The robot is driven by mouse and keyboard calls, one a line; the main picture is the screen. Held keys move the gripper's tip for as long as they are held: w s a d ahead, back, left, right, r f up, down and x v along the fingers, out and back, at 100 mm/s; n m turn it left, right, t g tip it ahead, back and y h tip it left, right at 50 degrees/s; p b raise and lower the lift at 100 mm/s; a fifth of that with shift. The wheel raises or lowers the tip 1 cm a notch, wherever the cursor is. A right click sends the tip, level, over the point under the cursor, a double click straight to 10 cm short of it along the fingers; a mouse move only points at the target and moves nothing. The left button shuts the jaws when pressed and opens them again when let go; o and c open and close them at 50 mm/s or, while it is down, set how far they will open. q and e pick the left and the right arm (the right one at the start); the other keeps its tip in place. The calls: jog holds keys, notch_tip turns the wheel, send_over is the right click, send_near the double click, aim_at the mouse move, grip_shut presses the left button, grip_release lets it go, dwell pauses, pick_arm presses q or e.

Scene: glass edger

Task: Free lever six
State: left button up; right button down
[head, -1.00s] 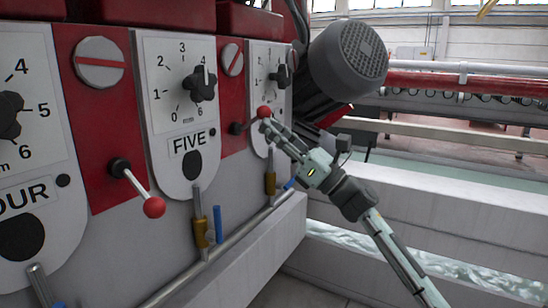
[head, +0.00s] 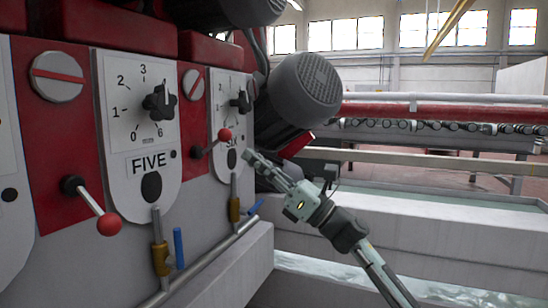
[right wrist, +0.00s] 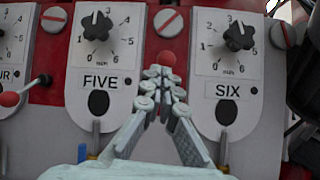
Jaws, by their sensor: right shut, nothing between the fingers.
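Lever six is a short rod with a red ball (head: 225,134), on the red strip left of the SIX plate (head: 231,110). Its rod points up and to the right from a dark pivot (head: 197,152). In the right wrist view the red ball (right wrist: 166,60) shows just beyond my fingertips, which hide its rod and pivot. My right gripper (head: 250,157) is shut and empty, a little right of and below the ball, apart from it in the head view. The right wrist view shows its fingertips (right wrist: 157,72) together. My left gripper is not in view.
Lever five's red ball (head: 109,224) hangs down and right from its pivot, left of the FIVE plate (head: 140,125). Upright valves with blue handles (head: 179,248) and a pipe run below the plates. A grey motor (head: 306,90) juts out at right. A water trough (head: 400,285) lies below right.

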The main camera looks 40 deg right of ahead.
jog(key=shift+s+d+r, duration=0.25)
jog(key=shift+s+d, duration=0.05)
jog(key=shift+s, duration=0.3)
jog(key=shift+s+d+r, duration=0.25)
jog(key=shift+s+r, duration=0.05)
jog(key=shift+s, duration=0.35)
jog(key=shift+s+d+r, duration=0.25)
jog(key=shift+s+d, duration=0.05)
jog(key=shift+s, duration=0.3)
